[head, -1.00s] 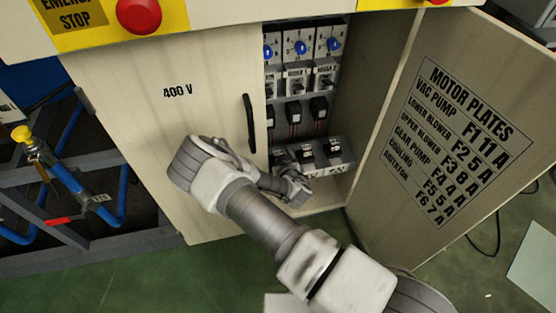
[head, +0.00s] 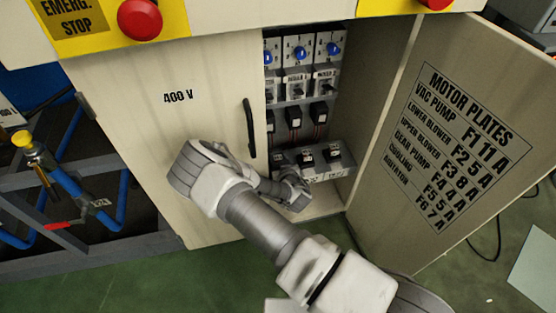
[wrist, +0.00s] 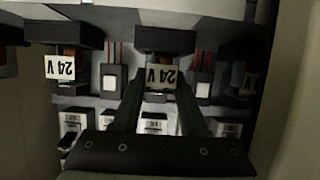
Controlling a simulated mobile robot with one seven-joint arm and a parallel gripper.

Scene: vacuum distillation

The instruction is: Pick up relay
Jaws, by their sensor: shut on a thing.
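My gripper (wrist: 162,85) is inside the open cabinet, seen from the wrist with its two dark fingers closing on both sides of a relay. This relay (wrist: 162,77) has a pale "24 V" label, which appears upside down in the wrist view. Its edges are partly hidden by the fingers. Another "24 V" relay (wrist: 66,67) is to its left, and one (wrist: 245,84) is to its right. In the head view, my gripper (head: 292,188) is low in front of the bottom shelf; its fingertips are too small to make out.
The cabinet's right door (head: 465,140) stands open, with a motor plates list on it. The left panel (head: 150,130), marked "400 V", is beside my arm. Black units (head: 306,155) sit on the bottom shelf, with breakers and blue knobs (head: 300,53) above.

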